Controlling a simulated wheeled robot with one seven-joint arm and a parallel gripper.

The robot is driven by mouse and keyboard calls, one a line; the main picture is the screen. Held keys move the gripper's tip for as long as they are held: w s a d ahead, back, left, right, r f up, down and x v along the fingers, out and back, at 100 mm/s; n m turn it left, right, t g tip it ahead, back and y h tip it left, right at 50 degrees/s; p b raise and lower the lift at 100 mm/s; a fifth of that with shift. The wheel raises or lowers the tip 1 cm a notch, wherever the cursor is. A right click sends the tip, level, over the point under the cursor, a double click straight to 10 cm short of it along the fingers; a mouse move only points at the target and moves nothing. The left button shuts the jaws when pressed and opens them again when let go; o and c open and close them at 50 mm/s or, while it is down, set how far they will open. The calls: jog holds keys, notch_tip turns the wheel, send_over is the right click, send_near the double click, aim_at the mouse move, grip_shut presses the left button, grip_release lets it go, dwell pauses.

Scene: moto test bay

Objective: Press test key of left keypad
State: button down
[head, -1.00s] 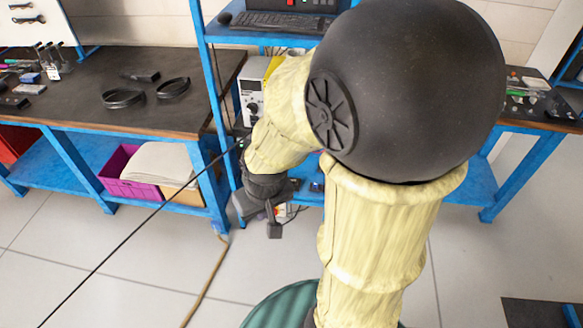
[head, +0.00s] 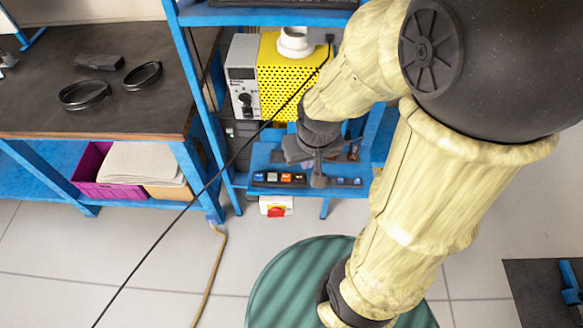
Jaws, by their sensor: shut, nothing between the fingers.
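The left keypad (head: 280,179) is a dark strip with several keys, among them blue, white and orange ones, on the front of the low blue shelf. The key labels are too small to read, so I cannot tell which is the test key. My gripper (head: 318,181) is shut and empty, pointing down just right of the left keypad's right end. I cannot tell its height above the shelf or whether it touches anything. A second keypad (head: 347,182) shows to its right, partly hidden by my gripper.
A yellow and grey power unit (head: 283,78) stands on the rack behind. A black cable crosses in front of the rack. A white box with a red switch (head: 276,207) hangs below the shelf. A dark workbench (head: 60,125) is at left. A green round drum (head: 285,275) stands in front.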

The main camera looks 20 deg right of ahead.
jog(key=m+t+y+b, duration=0.3)
jog(key=m+y+b, duration=0.45)
jog(key=m, duration=0.85)
send_over(289, 177)
notch_tip(289, 177, down, 25)
jog(key=shift+b, duration=0.4)
jog(key=shift+f, duration=0.15)
notch_tip(289, 177, down, 7)
jog(key=b, duration=0.4)
jog(key=shift+f+b, duration=0.85)
jog(key=shift+b, duration=0.2)
